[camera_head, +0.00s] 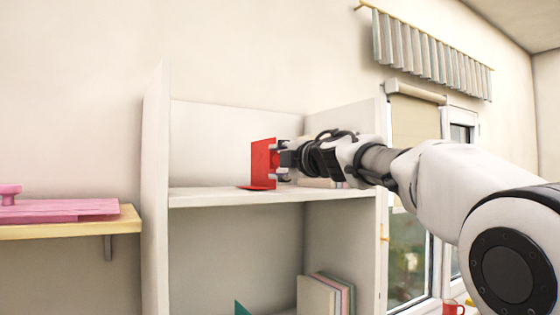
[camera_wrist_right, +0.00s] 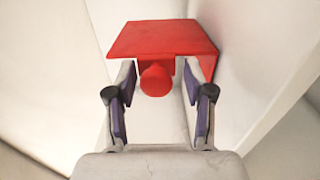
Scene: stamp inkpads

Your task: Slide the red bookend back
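The red bookend (camera_head: 262,164) stands upright on the white upper shelf board (camera_head: 225,197), near its front edge. Its thin foot lies flat at the bottom left. My right gripper (camera_head: 277,160) is at the bookend's right face. In the right wrist view the red plate (camera_wrist_right: 160,38) fills the top middle, with a red round knob (camera_wrist_right: 157,80) sticking out towards me. The fingers of my right gripper (camera_wrist_right: 159,82) stand apart on either side of the knob, with a small gap showing on each side. Whether the fingertips touch the plate is unclear. My left gripper is out of view.
Books lie behind my right gripper on the same shelf, mostly hidden. White side walls (camera_head: 155,190) bound the shelf. The board left of the bookend is clear. Below stand several books (camera_head: 318,296) and a green piece (camera_head: 242,309). A wooden wall shelf (camera_head: 70,230) holds pink things.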

